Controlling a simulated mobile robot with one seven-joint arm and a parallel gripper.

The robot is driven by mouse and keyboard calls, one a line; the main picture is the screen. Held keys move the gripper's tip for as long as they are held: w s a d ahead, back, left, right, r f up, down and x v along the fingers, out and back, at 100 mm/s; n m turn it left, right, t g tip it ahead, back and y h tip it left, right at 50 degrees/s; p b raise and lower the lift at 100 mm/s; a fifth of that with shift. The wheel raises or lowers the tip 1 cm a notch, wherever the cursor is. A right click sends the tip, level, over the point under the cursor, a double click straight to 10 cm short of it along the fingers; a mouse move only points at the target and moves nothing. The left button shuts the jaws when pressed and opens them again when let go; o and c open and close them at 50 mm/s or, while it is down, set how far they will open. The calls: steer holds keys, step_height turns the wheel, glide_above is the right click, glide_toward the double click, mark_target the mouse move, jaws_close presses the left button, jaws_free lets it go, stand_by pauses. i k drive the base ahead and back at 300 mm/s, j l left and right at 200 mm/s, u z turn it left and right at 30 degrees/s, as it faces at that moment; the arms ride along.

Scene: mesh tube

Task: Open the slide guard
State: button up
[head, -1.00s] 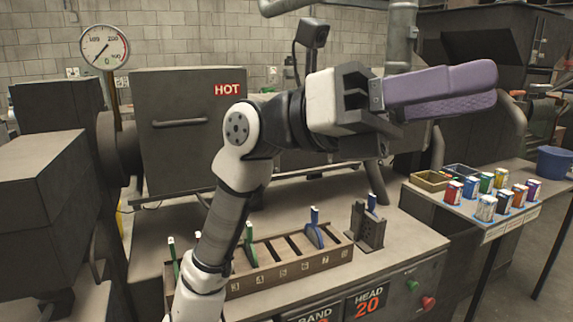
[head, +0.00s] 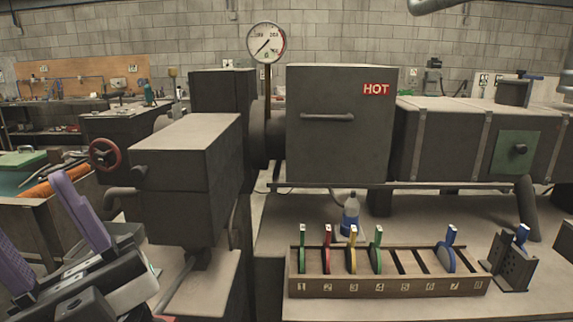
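A grey box-shaped cover (head: 340,150) with a red HOT label stands near the middle of the head view. It looks like the slide guard, though nothing on it names it so. A horizontal bar handle (head: 328,117) crosses its front, and I see no opening in that face. My gripper (head: 34,212) is at the lower left edge, far from the handle. Its two purple fingers are spread apart with nothing visible between them. The left finger is partly cut off by the picture edge.
A grey machine block (head: 185,165) stands between my gripper and the cover. A wooden rack (head: 390,287) with coloured-handled discs, a blue bottle (head: 350,216) and a dark perforated holder (head: 512,265) are on the bench below. A dial gauge (head: 266,44) rises behind.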

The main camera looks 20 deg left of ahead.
mark_target(191, 153)
steer(key=u, duration=0.75)
steer(key=k+j, duration=0.05)
